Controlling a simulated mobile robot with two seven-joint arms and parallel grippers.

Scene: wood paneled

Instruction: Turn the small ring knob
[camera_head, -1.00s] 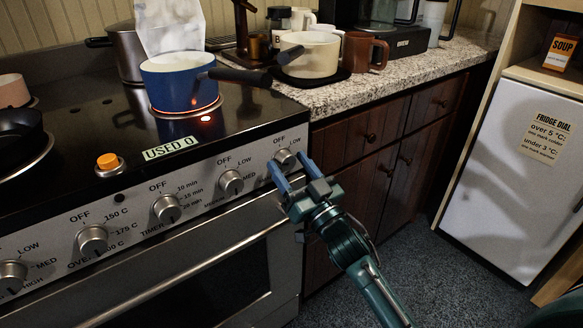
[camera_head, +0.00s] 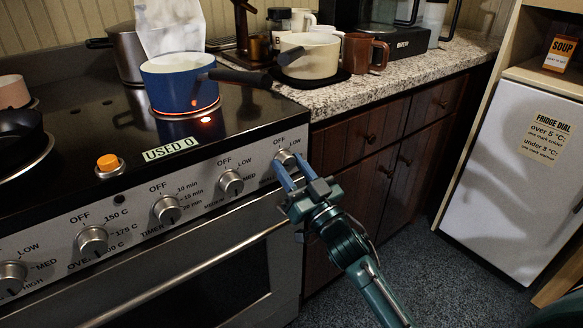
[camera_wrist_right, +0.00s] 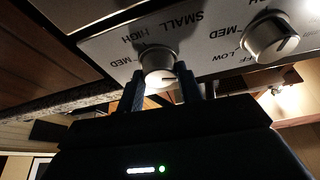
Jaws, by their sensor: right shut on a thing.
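The small ring knob (camera_head: 285,157) is the round metal knob at the right end of the stove's front panel, below an OFF mark. It also shows in the right wrist view (camera_wrist_right: 159,60), under the word SMALL. My right gripper (camera_head: 288,164) reaches it from the front right, its two blue fingers closed on either side of the knob. In the wrist view the fingers (camera_wrist_right: 160,86) flank the knob. The knob's pointer angle is hard to read. My left gripper is not in view.
A blue pot (camera_head: 178,85) stands on a glowing ring, its dark handle pointing right. More knobs, such as the neighbouring one (camera_head: 231,182), line the panel above the oven handle (camera_head: 190,273). A granite counter (camera_head: 400,80) with cups and a white fridge (camera_head: 520,180) are to the right.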

